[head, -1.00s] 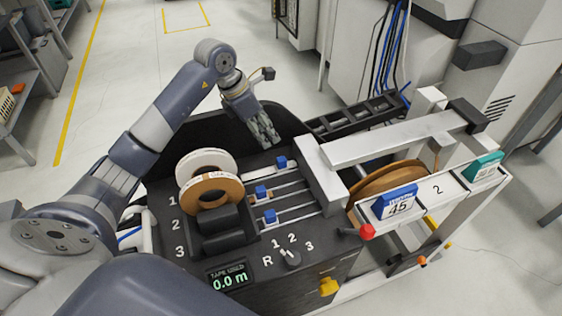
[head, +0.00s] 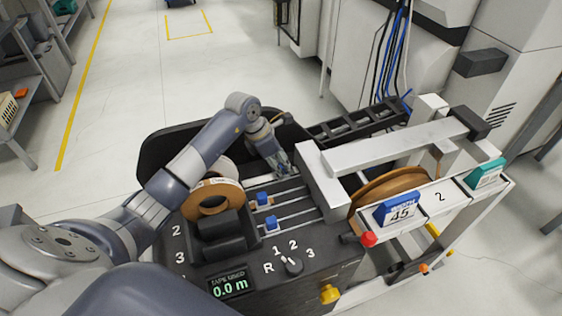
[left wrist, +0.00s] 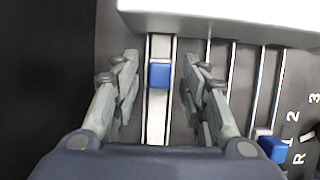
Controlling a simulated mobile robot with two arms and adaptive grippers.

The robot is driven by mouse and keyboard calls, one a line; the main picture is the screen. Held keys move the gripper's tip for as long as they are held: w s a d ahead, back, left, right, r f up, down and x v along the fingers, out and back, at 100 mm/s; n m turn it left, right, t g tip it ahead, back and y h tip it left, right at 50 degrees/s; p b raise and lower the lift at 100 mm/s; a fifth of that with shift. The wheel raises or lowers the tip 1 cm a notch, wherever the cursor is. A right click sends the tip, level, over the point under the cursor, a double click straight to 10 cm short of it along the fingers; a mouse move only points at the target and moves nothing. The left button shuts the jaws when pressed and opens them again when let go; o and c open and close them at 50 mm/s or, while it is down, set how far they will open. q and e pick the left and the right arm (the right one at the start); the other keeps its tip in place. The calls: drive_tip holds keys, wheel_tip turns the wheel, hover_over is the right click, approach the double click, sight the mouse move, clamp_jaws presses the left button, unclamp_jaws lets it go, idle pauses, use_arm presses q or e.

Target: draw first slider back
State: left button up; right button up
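The first slider, a blue block (left wrist: 159,74), sits on a pale strip in its track close to the white crossbar. In the left wrist view, my left gripper (left wrist: 160,60) is open, with one finger on each side of the block and gaps between. In the head view, the left gripper (head: 284,170) is over the first track at the crossbar and hides the first slider. The second slider (head: 263,198) and third slider (head: 271,223) are blue blocks on the tracks nearer the front. My right gripper is not in view.
A brown tape roll (head: 212,201) and a partly hidden white roll stand left of the tracks. The white crossbar (head: 322,180) borders the tracks on the right. A selector knob (head: 293,266) and tape display (head: 230,286) are at the front.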

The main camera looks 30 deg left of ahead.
use_arm(q)
drive_tip(key=shift+f, duration=0.2)
drive_tip(key=shift+c, duration=0.2)
clamp_jaws()
drive_tip(key=shift+s+a, duration=1.6)
drive_tip(key=shift+s, duration=0.15)
drive_tip(key=shift+o, duration=0.2)
unclamp_jaws()
